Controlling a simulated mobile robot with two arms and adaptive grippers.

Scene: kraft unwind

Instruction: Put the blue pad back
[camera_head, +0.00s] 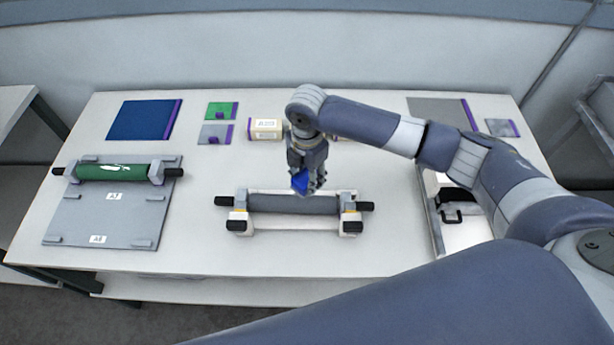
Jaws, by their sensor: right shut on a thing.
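My right gripper (308,187) points down above the grey roller in the middle of the table. It is shut on a small blue pad (299,181), which sits between its fingers just above or in front of the roller; I cannot tell whether the pad touches it. The grey roller (290,204) lies across a white stand (285,225) with black end knobs. A larger flat blue mat (143,120) with a purple edge lies at the back left. My left gripper is not in view.
A green roller (112,172) rests on a grey plate (105,215) at left. Small green (221,110) and grey (214,133) pads and a labelled block (265,128) lie at the back. A case with a black handle (458,196) is at right. The front table edge (200,262) is clear.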

